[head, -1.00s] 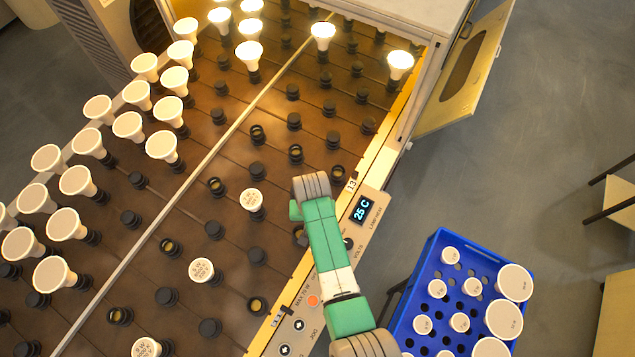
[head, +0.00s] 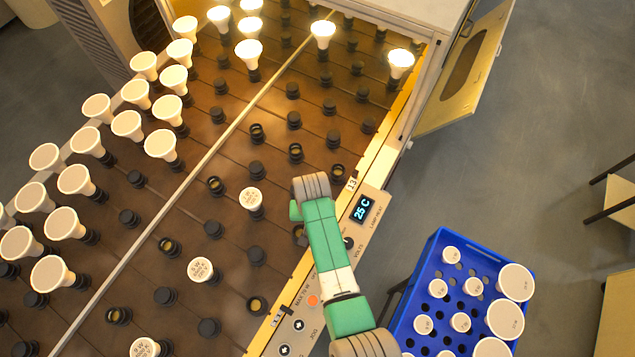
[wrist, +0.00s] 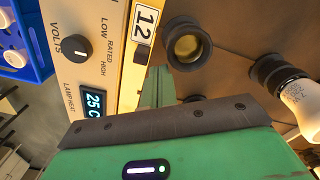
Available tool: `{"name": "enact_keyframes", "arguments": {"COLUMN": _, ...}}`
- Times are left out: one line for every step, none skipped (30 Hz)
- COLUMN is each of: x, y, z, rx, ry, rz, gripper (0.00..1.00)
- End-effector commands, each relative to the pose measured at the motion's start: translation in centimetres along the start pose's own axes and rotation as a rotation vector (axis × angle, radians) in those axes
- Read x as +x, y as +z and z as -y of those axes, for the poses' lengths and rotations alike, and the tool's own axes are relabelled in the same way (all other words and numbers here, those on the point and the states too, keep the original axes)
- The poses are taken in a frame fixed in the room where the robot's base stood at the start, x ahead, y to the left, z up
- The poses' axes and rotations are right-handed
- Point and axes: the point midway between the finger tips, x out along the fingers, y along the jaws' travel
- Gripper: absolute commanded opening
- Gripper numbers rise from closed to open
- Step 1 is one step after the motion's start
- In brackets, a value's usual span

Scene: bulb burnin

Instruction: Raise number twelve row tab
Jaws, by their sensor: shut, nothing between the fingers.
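The number twelve label (wrist: 145,22) is a white plate on the yellow rail in the wrist view. A small dark row tab (wrist: 142,53) sits right beside it; I cannot tell its height. In the head view my arm covers this spot, between the plate marked 13 (head: 352,184) and another plate (head: 277,317) lower down. My gripper (wrist: 158,88) is shut and empty, just below the tab in the wrist view, mostly hidden behind its green and dark housing. I cannot tell whether it touches the rail or tab.
The control panel (head: 366,212) with a 25 C display and a volts knob (wrist: 83,40) borders the rail. An empty socket (wrist: 187,45) and a bulb (wrist: 302,100) stand close by. A blue crate (head: 436,243) holds bulbs at lower right. Several lit bulbs stand at the back.

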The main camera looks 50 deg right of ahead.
Motion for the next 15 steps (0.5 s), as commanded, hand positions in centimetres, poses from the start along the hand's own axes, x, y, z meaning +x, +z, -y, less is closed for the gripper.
{"name": "enact_keyframes", "arguments": {"x": 0.2, "y": 0.0, "z": 0.0, "rx": 0.000, "ry": 0.000, "rz": 0.000, "gripper": 0.00}}
{"name": "enact_keyframes", "arguments": {"x": 0.3, "y": 0.0, "z": 0.0, "rx": 0.000, "ry": 0.000, "rz": 0.000, "gripper": 0.00}}
{"name": "enact_keyframes", "arguments": {"x": 0.4, "y": 0.0, "z": 0.0, "rx": 0.000, "ry": 0.000, "rz": 0.000, "gripper": 0.00}}
{"name": "enact_keyframes", "arguments": {"x": 0.5, "y": 0.0, "z": 0.0, "rx": 0.000, "ry": 0.000, "rz": 0.000, "gripper": 0.00}}
{"name": "enact_keyframes", "arguments": {"x": 0.6, "y": 0.0, "z": 0.0, "rx": 0.000, "ry": 0.000, "rz": 0.000, "gripper": 0.00}}
{"name": "enact_keyframes", "arguments": {"x": 0.7, "y": 0.0, "z": 0.0, "rx": 0.000, "ry": 0.000, "rz": 0.000, "gripper": 0.00}}
{"name": "enact_keyframes", "arguments": {"x": 0.7, "y": 0.0, "z": 0.0, "rx": 0.000, "ry": 0.000, "rz": 0.000, "gripper": 0.00}}
{"name": "enact_keyframes", "arguments": {"x": 0.8, "y": 0.0, "z": 0.0, "rx": 0.000, "ry": 0.000, "rz": 0.000, "gripper": 0.00}}
{"name": "enact_keyframes", "arguments": {"x": 0.9, "y": 0.0, "z": 0.0, "rx": 0.000, "ry": 0.000, "rz": 0.000, "gripper": 0.00}}
{"name": "enact_keyframes", "arguments": {"x": 1.0, "y": 0.0, "z": 0.0, "rx": 0.000, "ry": 0.000, "rz": 0.000, "gripper": 0.00}}
{"name": "enact_keyframes", "arguments": {"x": 1.1, "y": 0.0, "z": 0.0, "rx": 0.000, "ry": 0.000, "rz": 0.000, "gripper": 0.00}}
{"name": "enact_keyframes", "arguments": {"x": 1.1, "y": 0.0, "z": 0.0, "rx": 0.000, "ry": 0.000, "rz": -0.001, "gripper": 0.00}}
{"name": "enact_keyframes", "arguments": {"x": 1.2, "y": 0.0, "z": 0.0, "rx": 0.000, "ry": 0.000, "rz": -0.001, "gripper": 0.00}}
{"name": "enact_keyframes", "arguments": {"x": 1.3, "y": 0.0, "z": 0.0, "rx": 0.000, "ry": 0.000, "rz": -0.001, "gripper": 0.00}}
{"name": "enact_keyframes", "arguments": {"x": 1.4, "y": 0.0, "z": 0.0, "rx": 0.000, "ry": 0.000, "rz": -0.001, "gripper": 0.00}}
